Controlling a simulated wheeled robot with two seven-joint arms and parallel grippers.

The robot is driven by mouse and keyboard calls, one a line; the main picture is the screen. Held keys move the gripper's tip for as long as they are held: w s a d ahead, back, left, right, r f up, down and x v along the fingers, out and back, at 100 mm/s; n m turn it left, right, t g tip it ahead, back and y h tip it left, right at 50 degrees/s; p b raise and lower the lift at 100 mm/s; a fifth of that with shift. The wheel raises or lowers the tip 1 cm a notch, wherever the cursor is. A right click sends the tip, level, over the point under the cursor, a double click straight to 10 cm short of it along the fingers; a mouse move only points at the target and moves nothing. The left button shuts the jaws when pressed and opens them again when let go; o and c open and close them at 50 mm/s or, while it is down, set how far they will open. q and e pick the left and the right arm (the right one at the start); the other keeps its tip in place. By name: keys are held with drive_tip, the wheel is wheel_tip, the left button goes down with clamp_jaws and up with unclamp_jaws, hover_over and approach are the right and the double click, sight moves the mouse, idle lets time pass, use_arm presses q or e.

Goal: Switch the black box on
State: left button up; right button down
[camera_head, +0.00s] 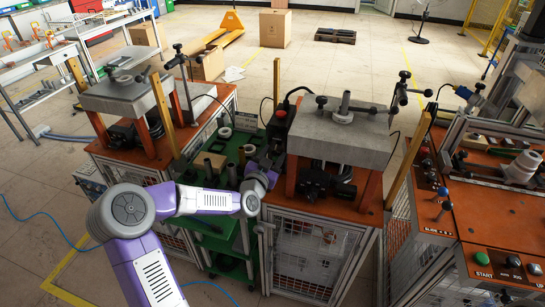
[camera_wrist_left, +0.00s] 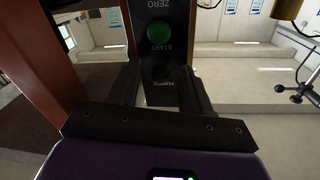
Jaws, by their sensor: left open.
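The black box (camera_wrist_left: 163,52) fills the top middle of the left wrist view. It bears a green START button (camera_wrist_left: 160,32), the word ZERO above it, and a dark knob (camera_wrist_left: 160,73) with lettering below. In the head view the black box (camera_head: 277,126) stands upright at the left edge of the middle heater station, with a red part on top. My left gripper (camera_wrist_left: 160,80) is open, its two fingers to either side of the box's lower part around the knob. I cannot tell whether they touch it. In the head view its fingers are hard to make out. My right gripper is not in view.
The middle station's grey slab (camera_head: 340,135) on orange posts stands just right of the box. A green cart (camera_head: 225,240) is below my left arm, and a similar station (camera_head: 125,95) stands to the left. A control panel (camera_head: 500,262) is at the right.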

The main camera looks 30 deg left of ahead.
sight(276, 148)
use_arm(q)
drive_tip(key=shift+c, duration=0.2)
clamp_jaws()
drive_tip(key=shift+r+g+p, duration=0.4)
drive_tip(key=shift+r+p, duration=0.05)
drive_tip(key=shift+p, duration=0.35)
drive_tip(key=r+g+p, duration=0.1)
drive_tip(key=g+p, duration=0.1)
drive_tip(key=p, duration=0.5)
drive_tip(key=r+g+h+p, duration=0.1)
drive_tip(key=g+p, duration=0.2)
drive_tip(key=p, duration=0.5)
drive_tip(key=r+g+p, duration=0.1)
drive_tip(key=g+p, duration=0.2)
drive_tip(key=p, duration=0.4)
drive_tip(key=shift+w+r+n+h+p, duration=0.15)
drive_tip(key=shift+w+n+h+p, duration=0.05)
drive_tip(key=shift+n+h+p, duration=0.2)
drive_tip(key=shift+g+p, duration=0.6)
drive_tip(key=shift+p, duration=0.35)
drive_tip(key=shift+o, duration=0.2)
unclamp_jaws()
drive_tip(key=shift+a, duration=0.1)
